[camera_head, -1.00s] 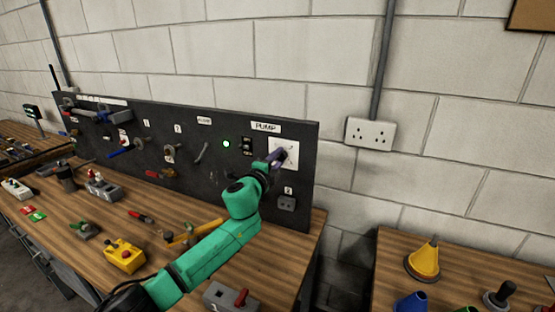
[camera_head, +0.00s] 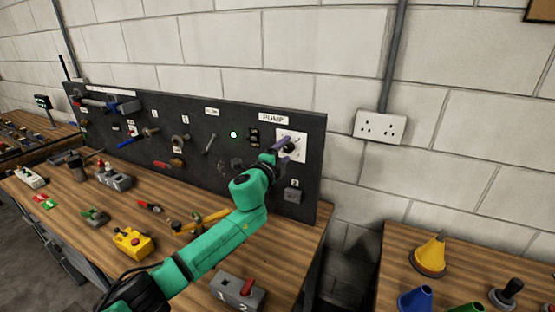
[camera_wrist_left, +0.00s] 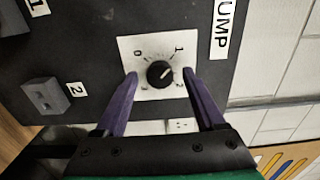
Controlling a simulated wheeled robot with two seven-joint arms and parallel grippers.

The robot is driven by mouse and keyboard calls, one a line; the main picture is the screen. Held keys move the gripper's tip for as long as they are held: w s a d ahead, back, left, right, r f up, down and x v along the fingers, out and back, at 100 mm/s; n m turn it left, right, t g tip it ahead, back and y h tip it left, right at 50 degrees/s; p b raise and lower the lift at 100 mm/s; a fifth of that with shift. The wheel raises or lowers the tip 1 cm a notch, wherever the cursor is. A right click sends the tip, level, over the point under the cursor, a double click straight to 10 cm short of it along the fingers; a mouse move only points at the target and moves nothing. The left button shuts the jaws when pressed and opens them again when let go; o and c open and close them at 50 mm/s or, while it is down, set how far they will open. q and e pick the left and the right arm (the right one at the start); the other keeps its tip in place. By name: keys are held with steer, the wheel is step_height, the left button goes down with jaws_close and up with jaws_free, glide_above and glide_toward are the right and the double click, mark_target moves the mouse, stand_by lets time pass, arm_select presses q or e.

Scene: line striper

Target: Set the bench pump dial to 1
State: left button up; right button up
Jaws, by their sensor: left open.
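The pump dial is a round black knob (camera_wrist_left: 160,73) on a white square plate (camera_wrist_left: 126,47), under the PUMP label (camera_wrist_left: 222,28) that reads sideways in the left wrist view. Marks 0 and 1 show near the plate's corners, and a pale pointer mark shows on the knob, on the side toward the right. My left gripper (camera_wrist_left: 159,75) is open, with its purple fingers on either side of the knob and apart from it in the picture. In the head view the left gripper (camera_head: 286,146) is in front of the plate (camera_head: 300,154) and partly hides the knob. My right gripper is not in view.
A grey box (camera_head: 292,196) sits below the dial. The bench holds a yellow button box (camera_head: 131,243) and a grey switch box (camera_head: 238,291). A wall socket (camera_head: 381,126) is to the right.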

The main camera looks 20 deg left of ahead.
arm_select(q)
steer(key=s+a+b, duration=0.2)
steer(key=s+b, duration=0.1)
steer(key=s, duration=1.1)
steer(key=shift+a, duration=0.4)
steer(key=shift+f, duration=0.1)
